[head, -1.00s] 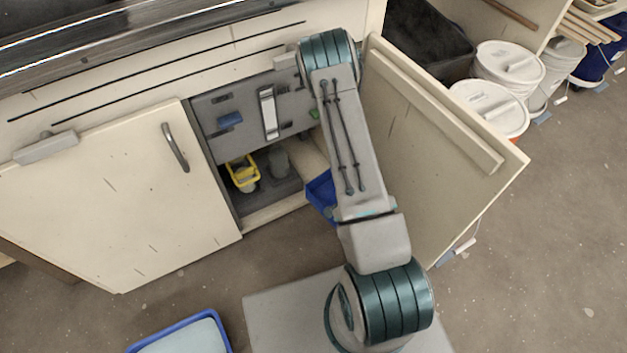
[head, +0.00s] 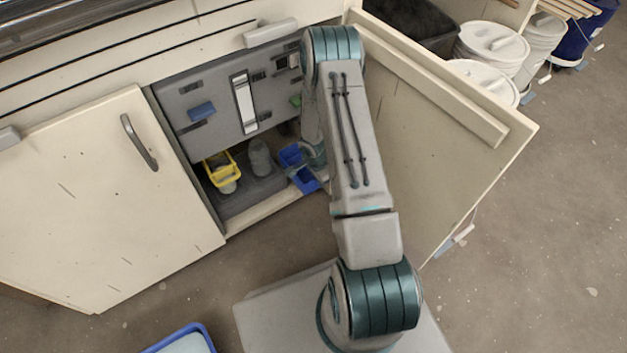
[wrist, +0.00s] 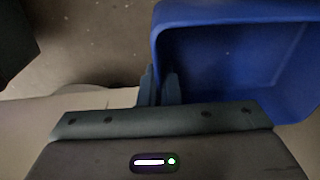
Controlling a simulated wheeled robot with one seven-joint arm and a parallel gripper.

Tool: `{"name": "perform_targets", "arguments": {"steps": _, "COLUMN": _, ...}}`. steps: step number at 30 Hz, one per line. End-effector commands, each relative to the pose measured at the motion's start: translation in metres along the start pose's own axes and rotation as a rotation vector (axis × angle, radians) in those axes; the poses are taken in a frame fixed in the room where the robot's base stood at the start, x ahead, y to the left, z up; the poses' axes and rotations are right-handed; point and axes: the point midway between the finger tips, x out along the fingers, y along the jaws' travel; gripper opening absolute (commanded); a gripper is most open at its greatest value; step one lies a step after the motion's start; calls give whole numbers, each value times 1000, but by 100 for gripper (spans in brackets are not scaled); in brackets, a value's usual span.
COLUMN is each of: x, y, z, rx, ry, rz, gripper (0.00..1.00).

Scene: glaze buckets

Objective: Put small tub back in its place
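The small tub is blue and open-topped; in the head view it (head: 306,181) is at the right side of the open cabinet, by its front edge, partly hidden by my arm. In the wrist view the tub (wrist: 240,60) fills the upper right and looks empty. My gripper (wrist: 159,85) has one finger on each side of the tub's left wall and appears shut on it. In the head view the fingers are hidden behind my arm.
A yellow basket (head: 222,172) and a grey container (head: 260,157) stand on the cabinet floor to the left. The open cabinet door (head: 430,130) is close on the right of my arm. The left door (head: 100,200) is closed. A blue-rimmed tray (head: 185,338) lies on the floor.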

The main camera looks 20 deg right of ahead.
Motion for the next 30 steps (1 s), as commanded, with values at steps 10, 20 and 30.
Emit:
{"name": "perform_targets", "arguments": {"steps": 10, "x": 2, "y": -39, "z": 0, "rx": 3, "ry": -1, "rz": -2, "gripper": 0}}
{"name": "perform_targets", "arguments": {"steps": 20, "x": 35, "y": -36, "z": 4, "rx": 1, "ry": 0, "rz": -1, "gripper": 0}}
{"name": "perform_targets", "arguments": {"steps": 30, "x": 38, "y": -35, "z": 5, "rx": -1, "ry": 0, "rz": 0, "gripper": 9}}
